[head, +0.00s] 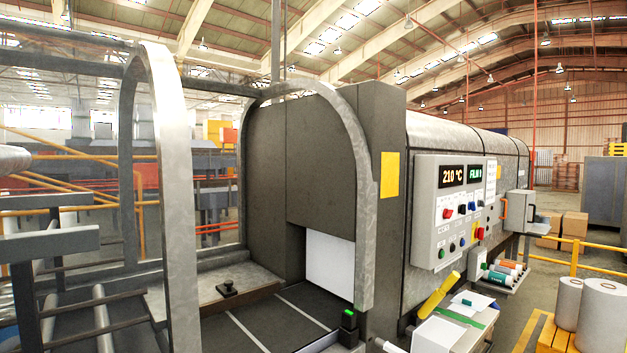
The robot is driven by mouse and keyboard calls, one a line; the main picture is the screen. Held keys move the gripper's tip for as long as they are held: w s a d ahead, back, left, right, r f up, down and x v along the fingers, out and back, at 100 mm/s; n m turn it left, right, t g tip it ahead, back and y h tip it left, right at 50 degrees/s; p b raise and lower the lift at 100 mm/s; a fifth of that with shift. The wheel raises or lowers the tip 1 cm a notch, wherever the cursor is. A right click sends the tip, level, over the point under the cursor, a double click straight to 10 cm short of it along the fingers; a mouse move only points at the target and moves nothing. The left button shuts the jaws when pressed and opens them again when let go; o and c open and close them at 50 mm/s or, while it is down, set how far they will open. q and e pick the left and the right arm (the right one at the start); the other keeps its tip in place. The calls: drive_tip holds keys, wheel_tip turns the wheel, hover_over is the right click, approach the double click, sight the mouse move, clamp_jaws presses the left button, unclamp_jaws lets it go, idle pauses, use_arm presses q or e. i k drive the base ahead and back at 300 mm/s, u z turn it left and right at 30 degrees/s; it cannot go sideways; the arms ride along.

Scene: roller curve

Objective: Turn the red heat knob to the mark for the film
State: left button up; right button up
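A light grey control panel (437,240) is on the side of the long grey oven-like machine (390,135), right of centre. Its left display (454,175) reads 210 °C in orange. The display beside it (474,173) shows green text that looks like FILM. A small red knob (447,213) sits on the panel's left half, below the displays. A larger red round control (480,232) is lower right. The knob's pointer and the marks around it are too small to read, and I cannot tell which red control is the heat knob. Neither gripper is in view.
Below the panel, a small table (440,330) holds a yellow-handled tool (440,295) and papers. A shelf with several rolls (500,272) is beside it. White rolls (603,310) stand on a yellow pallet at right. A metal arched frame (175,180) fills the left foreground.

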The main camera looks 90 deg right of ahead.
sight(448, 214)
drive_tip(key=u, duration=0.3)
drive_tip(key=k, duration=2.95)
drive_tip(key=z, duration=3.3)
drive_tip(key=i, duration=0.95)
